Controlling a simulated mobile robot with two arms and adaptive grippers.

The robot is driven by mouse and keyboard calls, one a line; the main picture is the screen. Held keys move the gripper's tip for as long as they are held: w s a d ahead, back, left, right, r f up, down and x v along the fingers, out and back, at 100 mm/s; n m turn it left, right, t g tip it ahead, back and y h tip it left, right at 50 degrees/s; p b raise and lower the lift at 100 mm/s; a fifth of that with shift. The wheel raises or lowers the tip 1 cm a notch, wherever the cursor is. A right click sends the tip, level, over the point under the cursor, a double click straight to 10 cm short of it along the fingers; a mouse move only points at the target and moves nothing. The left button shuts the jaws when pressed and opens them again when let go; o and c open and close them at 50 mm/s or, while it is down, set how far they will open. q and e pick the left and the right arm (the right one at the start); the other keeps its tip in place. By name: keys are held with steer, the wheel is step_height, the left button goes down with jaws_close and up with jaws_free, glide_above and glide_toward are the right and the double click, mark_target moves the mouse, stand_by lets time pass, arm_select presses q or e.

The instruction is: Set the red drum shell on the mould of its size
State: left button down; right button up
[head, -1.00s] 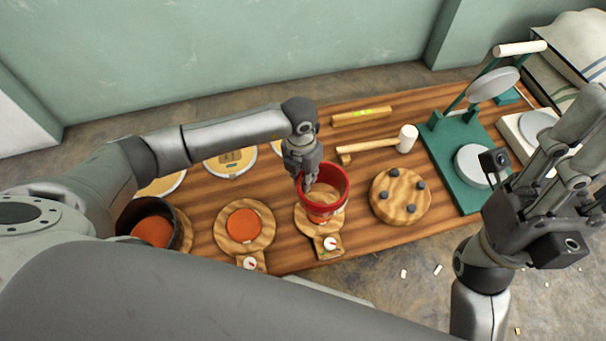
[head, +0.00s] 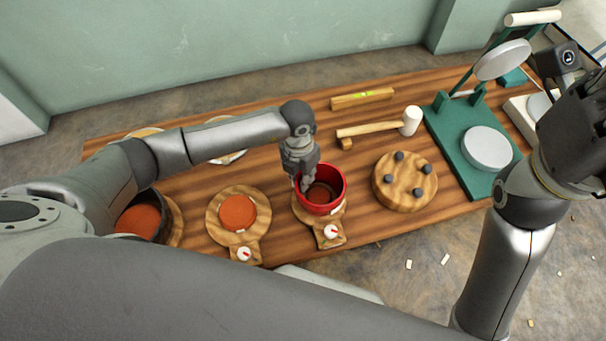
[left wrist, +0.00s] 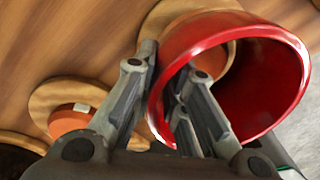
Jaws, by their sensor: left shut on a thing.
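The red drum shell (head: 332,207) is an open, glossy red ring at the middle of the table. My left gripper (head: 305,186) is shut on its left wall, one finger inside and one outside, as the left wrist view (left wrist: 160,95) shows. The shell is over a round wooden mould board with a dial (head: 330,232); I cannot tell whether it touches it.
A dark shell (head: 150,196) surrounds an orange disc at far left. A round wooden block with grey pegs (head: 404,182) stands right of the red shell. A mallet (head: 375,129), a level (head: 362,98) and a green press (head: 462,150) lie behind and right.

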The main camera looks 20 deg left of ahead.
stand_by(0.6)
arm_select(q)
steer(key=shift+f, duration=0.3)
steer(key=c, duration=1.4)
jaws_free()
steer(key=r, duration=0.8)
steer(key=a+r, duration=0.1)
steer(key=r, duration=0.3)
steer(key=shift+w, duration=0.1)
steer(key=shift+d, duration=0.1)
